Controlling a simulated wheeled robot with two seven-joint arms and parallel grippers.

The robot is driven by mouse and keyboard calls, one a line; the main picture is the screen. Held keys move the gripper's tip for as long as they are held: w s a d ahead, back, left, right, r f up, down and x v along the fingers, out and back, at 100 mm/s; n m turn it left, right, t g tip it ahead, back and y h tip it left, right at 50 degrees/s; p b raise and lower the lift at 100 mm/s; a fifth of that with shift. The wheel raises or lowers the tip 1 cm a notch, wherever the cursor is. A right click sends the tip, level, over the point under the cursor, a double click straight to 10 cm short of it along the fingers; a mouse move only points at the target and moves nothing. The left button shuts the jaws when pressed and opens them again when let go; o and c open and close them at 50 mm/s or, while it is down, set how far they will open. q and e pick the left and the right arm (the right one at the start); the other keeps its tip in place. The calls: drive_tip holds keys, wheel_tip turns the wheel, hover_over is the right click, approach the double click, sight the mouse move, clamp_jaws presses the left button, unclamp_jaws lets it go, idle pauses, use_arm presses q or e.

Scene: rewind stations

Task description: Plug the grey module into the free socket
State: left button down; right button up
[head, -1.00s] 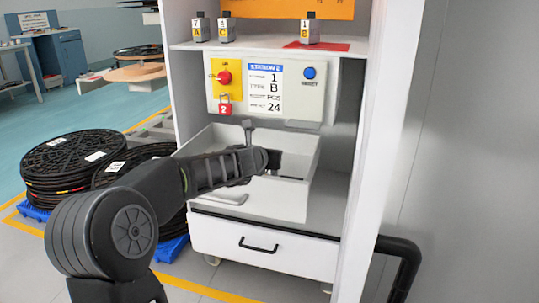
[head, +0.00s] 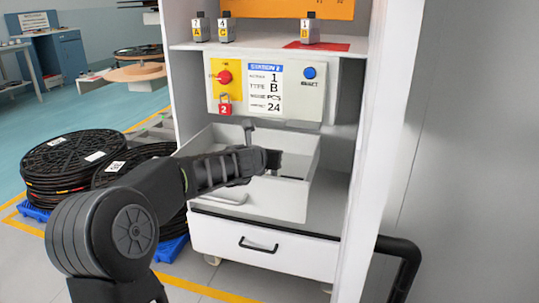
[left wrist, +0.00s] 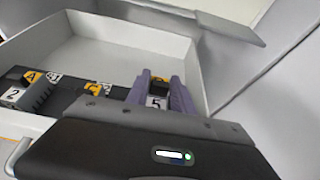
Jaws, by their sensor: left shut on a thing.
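My left gripper (head: 274,160) reaches into the white bin in the head view. In the left wrist view its two fingers (left wrist: 160,88) are shut on a small module (left wrist: 156,102) with a white 5 label and a yellow patch, mostly hidden between them. The module is at a dark strip (left wrist: 70,98) inside the bin; I cannot tell whether it is seated in it. A grey module (left wrist: 15,96) with a 2 label stands at the strip's left end. Yellow and white labels, one reading A (left wrist: 32,76), mark the strip. No free socket is clearly visible. My right gripper is not in view.
The white bin (head: 310,185) has raised walls close around my gripper. Above it is a control box (head: 292,103) with a red lock (head: 225,105). Three grey bottle-shaped pieces, including B (head: 310,30), stand on the upper shelf (head: 260,46). A cabinet side wall (head: 375,140) bounds the right.

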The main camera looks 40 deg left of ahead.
use_arm(q)
drive_tip(key=shift+f+b, duration=2.3)
drive_tip(key=shift+f, duration=0.05)
drive_tip(key=c, duration=1.4)
unclamp_jaws()
drive_tip(key=shift+r, duration=0.1)
drive_tip(key=o, duration=0.4)
drive_tip(key=shift+s+d, duration=0.1)
drive_tip(key=shift+s, duration=0.1)
drive_tip(key=p+v, duration=0.1)
drive_tip(key=v, duration=0.5)
drive_tip(key=shift+s+d+r, duration=0.1)
drive_tip(key=shift+s+r, duration=0.2)
drive_tip(key=shift+s+d+r+p, duration=0.1)
drive_tip(key=shift+s+d+p, duration=0.05)
drive_tip(key=shift+s+p, duration=0.2)
